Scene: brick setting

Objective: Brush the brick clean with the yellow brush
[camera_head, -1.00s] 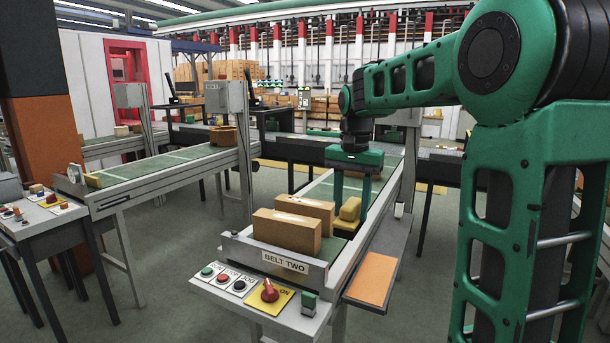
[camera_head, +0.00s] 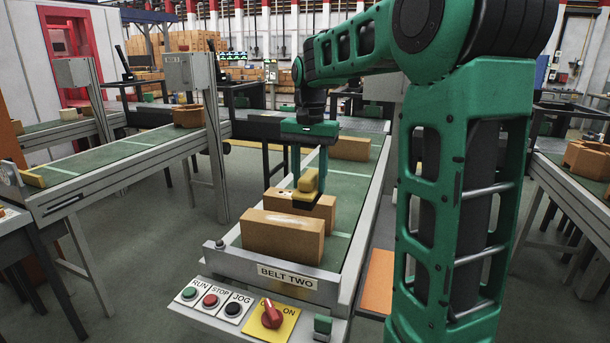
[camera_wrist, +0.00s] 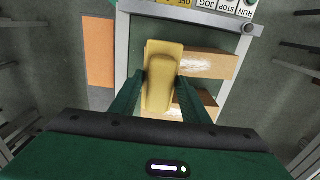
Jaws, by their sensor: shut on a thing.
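My gripper (camera_head: 310,170) points down over belt two with its two fingers shut on the yellow brush (camera_head: 308,181). The brush's dark underside overlaps the second brick (camera_head: 322,208) in the head view; I cannot tell whether they touch. A nearer brick (camera_head: 283,238) stands in front of it with a pale streak along its top. In the wrist view the brush (camera_wrist: 163,75) lies between the fingers (camera_wrist: 160,92), covering the left ends of two bricks. The upper brick (camera_wrist: 215,66) there has a whitish, dusty patch; the lower brick (camera_wrist: 208,100) is partly hidden by a finger.
Another brick (camera_head: 350,149) lies farther back on the green belt (camera_head: 344,190). A control panel with buttons and a red knob (camera_head: 271,314) is at the near end. An orange pad (camera_head: 378,280) lies right of the belt. A second conveyor (camera_head: 110,158) runs at left.

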